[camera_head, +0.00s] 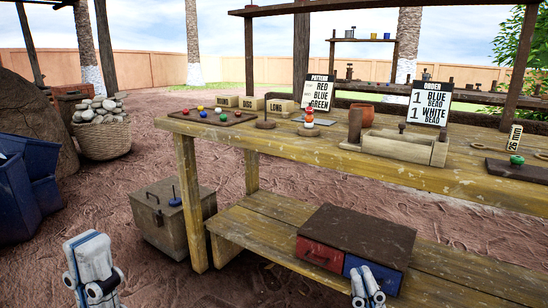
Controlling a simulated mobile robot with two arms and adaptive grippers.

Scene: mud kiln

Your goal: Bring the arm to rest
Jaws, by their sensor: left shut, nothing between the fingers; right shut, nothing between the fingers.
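My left gripper (90,245) is at the lower left, over the dirt floor and left of the workbench. It is shut and empty. My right gripper (367,272) is at the bottom edge, in front of the low shelf and its drawer box. It is shut and holds nothing. Both grippers appear apart from the furniture. Most of both arms is outside the picture.
A wooden workbench (225,145) bears a bead tray (240,118), signs and a wooden box (400,146). A drawer box (370,230) sits on its low shelf (460,275). A chest (160,230) and blue bins (15,200) stand left. Dirt floor is open between.

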